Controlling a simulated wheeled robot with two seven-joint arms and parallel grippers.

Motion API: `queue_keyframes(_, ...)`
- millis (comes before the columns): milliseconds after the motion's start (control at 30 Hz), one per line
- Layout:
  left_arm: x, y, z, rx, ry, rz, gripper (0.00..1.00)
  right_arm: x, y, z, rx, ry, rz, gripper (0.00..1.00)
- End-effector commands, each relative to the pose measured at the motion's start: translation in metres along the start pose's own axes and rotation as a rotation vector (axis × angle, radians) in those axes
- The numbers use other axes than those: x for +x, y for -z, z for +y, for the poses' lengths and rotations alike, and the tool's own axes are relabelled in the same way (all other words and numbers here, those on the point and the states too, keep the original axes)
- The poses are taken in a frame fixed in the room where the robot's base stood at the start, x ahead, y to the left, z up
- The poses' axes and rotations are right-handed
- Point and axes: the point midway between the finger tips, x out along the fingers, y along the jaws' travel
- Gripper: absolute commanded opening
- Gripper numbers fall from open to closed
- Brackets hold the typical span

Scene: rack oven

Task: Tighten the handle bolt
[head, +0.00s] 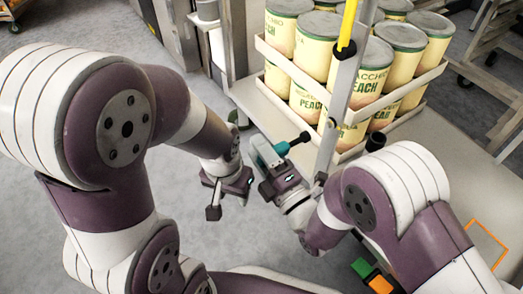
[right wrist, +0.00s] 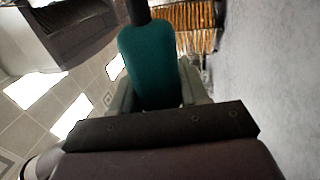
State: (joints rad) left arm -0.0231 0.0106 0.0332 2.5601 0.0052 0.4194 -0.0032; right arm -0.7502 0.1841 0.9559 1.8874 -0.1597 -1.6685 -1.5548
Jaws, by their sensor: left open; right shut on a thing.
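My right gripper (head: 270,154) is shut on a tool with a teal handle (head: 283,148) and a dark end pointing right, towards the cart post (head: 345,85). In the right wrist view the teal handle (right wrist: 150,65) sits between the fingers, with a dark shaft at its top. The tool's dark end appears apart from the post. A dark fitting (head: 320,178) is low on the post, and a black knob-like part (head: 375,141) is right of it. I cannot tell which is the handle bolt. My left gripper (head: 225,190) is open and empty, left of and below the right one.
Large peach cans (head: 305,45) stand in stacked cream trays (head: 292,68) on the cart's flat deck (head: 250,95). The post has a yellow upper part (head: 348,25). Metal racks (head: 490,50) are at the upper right. Grey floor is open at the left.

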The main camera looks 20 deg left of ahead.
Motion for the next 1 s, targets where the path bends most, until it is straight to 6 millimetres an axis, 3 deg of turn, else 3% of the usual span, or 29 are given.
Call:
queue_keyframes(167, 0.002, 0.0, 0.0, 0.0, 0.0, 0.0, 0.45, -0.001, -0.007, 0.0, -0.001, -0.003, -0.001, 0.14)
queue_keyframes(533, 0.006, -0.001, 0.0, 0.0, 0.0, 0.0, 0.45, -0.001, -0.045, 0.0, 0.0, -0.004, -0.001, 0.14)
queue_keyframes(1000, 0.007, -0.001, 0.0, 0.0, 0.0, 0.0, 0.45, -0.001, -0.05, 0.0, 0.001, -0.002, 0.0, 0.14)
